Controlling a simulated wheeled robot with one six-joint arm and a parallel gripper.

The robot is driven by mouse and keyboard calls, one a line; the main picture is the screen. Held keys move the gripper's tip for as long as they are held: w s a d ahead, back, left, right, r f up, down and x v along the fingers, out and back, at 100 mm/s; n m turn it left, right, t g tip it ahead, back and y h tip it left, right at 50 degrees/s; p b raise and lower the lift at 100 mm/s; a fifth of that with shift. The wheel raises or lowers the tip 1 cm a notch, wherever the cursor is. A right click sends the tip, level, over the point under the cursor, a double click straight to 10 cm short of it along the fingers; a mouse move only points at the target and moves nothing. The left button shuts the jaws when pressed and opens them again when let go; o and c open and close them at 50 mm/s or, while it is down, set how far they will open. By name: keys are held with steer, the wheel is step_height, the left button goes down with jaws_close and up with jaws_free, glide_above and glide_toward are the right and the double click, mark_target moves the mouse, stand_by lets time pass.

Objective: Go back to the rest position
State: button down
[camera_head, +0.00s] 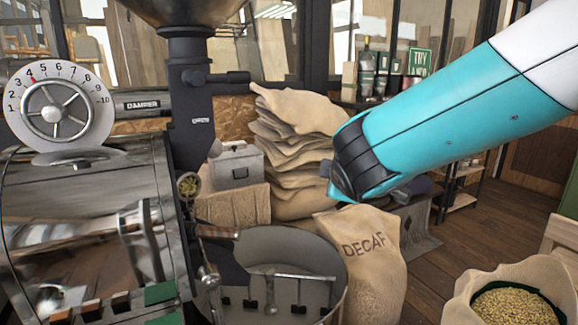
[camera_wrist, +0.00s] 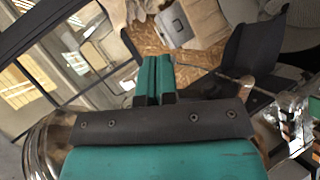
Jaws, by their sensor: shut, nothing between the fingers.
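My gripper (camera_wrist: 155,64) is shut and empty in the wrist view. Its two teal fingers lie side by side, pointing away from the dark wrist plate. In the head view my teal and white arm reaches in from the upper right and ends near the middle. The gripper itself is mostly hidden there behind the arm's end. The arm's end is in front of the stacked sacks and above the decaf sack in the picture.
A roaster drum (camera_head: 80,215) with a damper dial (camera_head: 57,112) fills the left. A round cooling tray (camera_head: 335,265) stands at the lower middle. A decaf sack (camera_head: 372,280), stacked sacks (camera_head: 290,150), a grey metal box (camera_head: 237,165) and an open bean sack (camera_head: 460,305) stand around. Wooden floor (camera_head: 440,255) shows at right.

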steer(key=s+d+f+m+g+y, duration=0.2)
steer(key=s+m+g, duration=0.2)
steer(key=s, duration=1.2)
steer(key=s+d+f+m+g+y, duration=0.2)
steer(key=s+g, duration=0.7)
steer(key=s, duration=0.8)
steer(key=d+m, duration=0.1)
steer(key=m, duration=0.1)
steer(key=shift+s+d+f+m, duration=0.15)
steer(key=shift+s+f+m, duration=0.15)
